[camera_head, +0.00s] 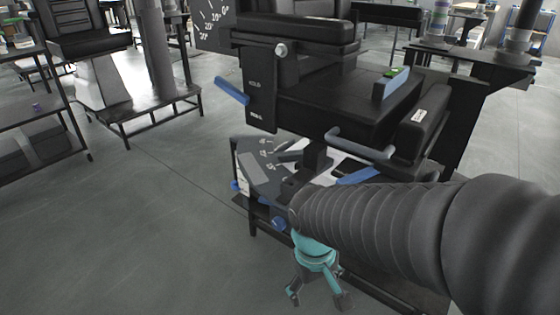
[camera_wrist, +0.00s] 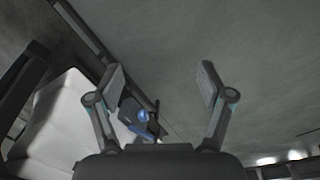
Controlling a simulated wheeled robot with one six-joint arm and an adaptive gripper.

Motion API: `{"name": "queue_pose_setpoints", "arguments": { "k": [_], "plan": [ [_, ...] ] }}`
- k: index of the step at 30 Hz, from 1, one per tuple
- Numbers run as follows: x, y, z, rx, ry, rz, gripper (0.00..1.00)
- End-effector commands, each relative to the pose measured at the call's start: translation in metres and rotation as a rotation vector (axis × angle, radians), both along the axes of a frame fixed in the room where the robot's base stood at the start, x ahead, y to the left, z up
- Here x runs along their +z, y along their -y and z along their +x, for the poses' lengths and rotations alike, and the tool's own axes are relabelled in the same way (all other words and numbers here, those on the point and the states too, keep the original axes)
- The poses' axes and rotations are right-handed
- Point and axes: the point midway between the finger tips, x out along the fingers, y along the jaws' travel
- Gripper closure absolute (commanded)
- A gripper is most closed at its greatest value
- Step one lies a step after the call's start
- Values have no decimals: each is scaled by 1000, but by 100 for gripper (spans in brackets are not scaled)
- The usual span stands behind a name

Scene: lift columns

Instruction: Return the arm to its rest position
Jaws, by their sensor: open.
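My gripper (camera_head: 318,292) shows at the lower middle of the head view, at the end of my dark ribbed arm that reaches in from the right. It has a teal body and points down over the floor, in front of the black seat unit (camera_head: 330,100). In the wrist view my gripper (camera_wrist: 162,85) has its two fingers spread wide apart. Nothing is between the fingertips. A dark part with a blue round knob (camera_wrist: 143,116) shows beyond the left finger.
The seat unit has blue handles (camera_head: 232,91) and a lower frame close to my arm. A pale panel (camera_wrist: 65,115) lies left of my gripper in the wrist view. A dark shelf (camera_head: 40,115) stands at the left. The grey floor (camera_head: 150,230) at the lower left is clear.

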Motion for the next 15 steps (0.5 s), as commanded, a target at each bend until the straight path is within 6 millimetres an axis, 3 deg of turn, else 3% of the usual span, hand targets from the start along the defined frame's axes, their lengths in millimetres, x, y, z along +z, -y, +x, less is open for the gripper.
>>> {"name": "queue_pose_setpoints", "arguments": {
  "k": [3,15],
  "plan": [
    [26,14,-4,-99,94,76,20],
    [101,69,-27,-335,400,186,20]
  ]
}}
